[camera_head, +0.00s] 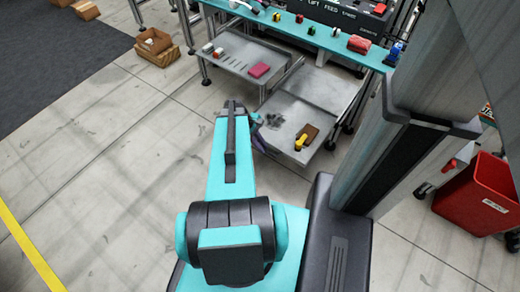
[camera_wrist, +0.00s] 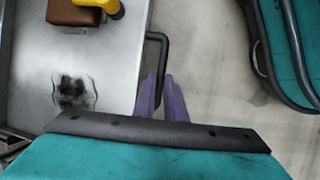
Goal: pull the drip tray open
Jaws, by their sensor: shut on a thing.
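The drip tray (camera_head: 322,92) is a flat grey metal tray low under the teal workbench. It juts out toward me and carries a dark stain. In the wrist view the tray (camera_wrist: 115,70) fills the left side, and a black bar handle (camera_wrist: 157,37) runs along its edge. My gripper (camera_wrist: 162,82) has its purple fingers shut on this handle, one on each side of the bar. In the head view my gripper (camera_head: 257,120) is at the tray's near left edge, partly hidden by my arm. The handle cannot be made out there.
A brown block (camera_head: 307,135) and a yellow item (camera_head: 300,142) lie on the tray. A red bin (camera_head: 478,195) stands at right. Open floor lies left of my arm.

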